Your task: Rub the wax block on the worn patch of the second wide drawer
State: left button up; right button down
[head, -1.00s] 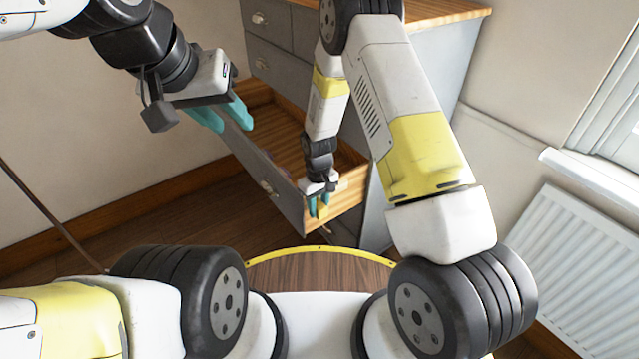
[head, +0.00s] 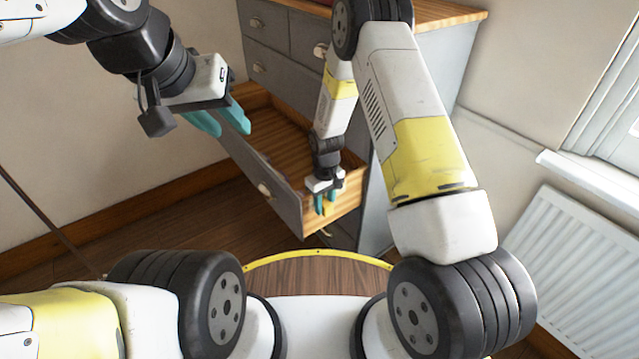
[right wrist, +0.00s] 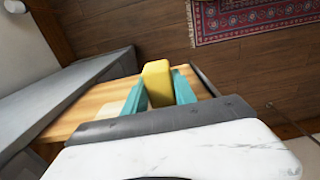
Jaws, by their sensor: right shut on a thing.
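The wide drawer (head: 283,203) of the grey chest is pulled out, its wooden inside showing. My right gripper (head: 325,200) is at the drawer's right side wall, near the front corner. It is shut on the yellow wax block (right wrist: 157,84), which sticks out between the teal fingertips in the right wrist view and shows small in the head view (head: 328,208). The block is over the side wall's wood; I cannot tell whether it touches. A pale patch (right wrist: 110,108), likely the worn one, shows beside a finger.
The grey chest (head: 272,68) with a wooden top stands behind the drawer. A white radiator (head: 580,255) is on the right wall. A red patterned rug (right wrist: 250,18) lies on the wooden floor. Floor left of the drawer is clear.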

jog(key=shift+w+d, duration=1.1)
jog(key=shift+d, duration=0.4)
jog(key=shift+w+d, duration=1.1)
jog(key=shift+d, duration=0.4)
jog(key=shift+w+d, duration=1.1)
jog(key=shift+d, duration=0.4)
jog(key=shift+a, duration=0.1)
jog(key=s+a, duration=0.8)
jog(key=a, duration=0.3)
jog(key=shift+s+a, duration=0.3)
jog(key=s+d, duration=0.4)
jog(key=s, duration=0.2)
jog(key=shift+s+d, duration=0.25)
jog(key=shift+d, duration=0.1)
